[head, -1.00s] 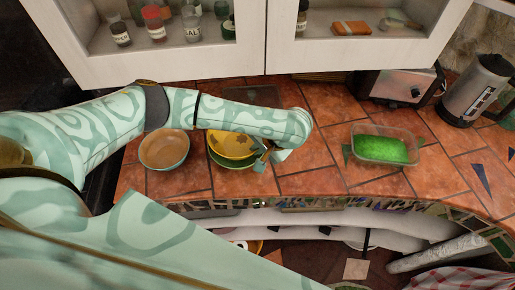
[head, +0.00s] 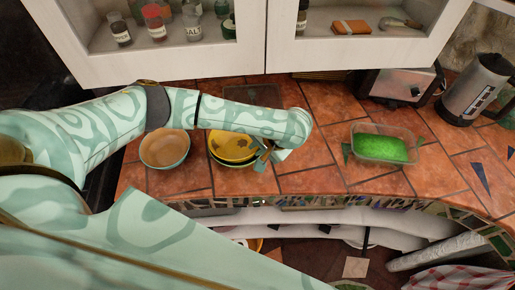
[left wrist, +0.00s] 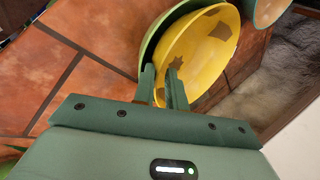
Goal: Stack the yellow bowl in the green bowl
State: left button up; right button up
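The yellow bowl (head: 232,148), with brown patches inside, sits in the green bowl (head: 216,162) on the tiled counter. Only a thin edge of the green bowl shows below and left of the yellow one. My left gripper (head: 262,156) is at the right side of the bowls. In the left wrist view the fingers (left wrist: 162,88) stand apart on either side of the rim of the yellow bowl (left wrist: 200,50); the green bowl (left wrist: 149,48) shows along its outer edge. My left forearm hides the bowls' far side. My right gripper is not in view.
A brown bowl with a teal outside (head: 164,149) stands close left of the stack. A clear tub with green contents (head: 382,147) is to the right. A toaster (head: 398,86) and a kettle (head: 476,88) stand at the back right. Cabinets hang above the counter.

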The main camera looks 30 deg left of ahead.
pick_arm(q)
jog(key=p+v, duration=0.7)
jog(key=v, duration=0.5)
jog(key=shift+r, duration=0.2)
